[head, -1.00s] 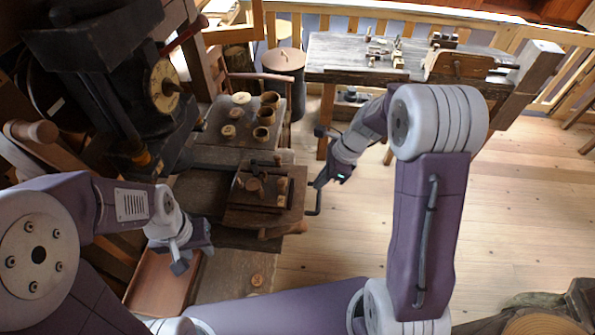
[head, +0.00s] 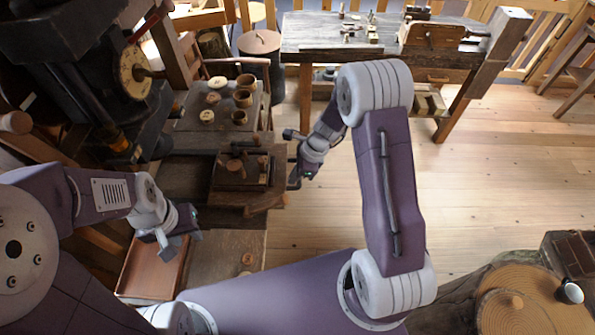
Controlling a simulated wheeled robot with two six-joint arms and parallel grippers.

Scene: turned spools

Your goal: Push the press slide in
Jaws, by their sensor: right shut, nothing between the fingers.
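The press slide (head: 243,171) appears as a dark wooden block with small round wooden pieces on it, on the brown bench beside the press. A black bar handle (head: 293,185) shows at its right side, partly hidden by my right gripper. My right gripper (head: 304,173) is shut and empty, at the right of the slide, close to the handle; I cannot tell whether it touches it. My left gripper (head: 180,240) hangs at the lower left, its fingers seemingly apart with nothing between them, away from the slide.
The dark press with a round dial (head: 135,74) stands at the left. Wooden cups (head: 243,97) and discs stand on the bench behind the slide. A workbench (head: 385,45) is at the back. A log stump (head: 520,290) is at the lower right.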

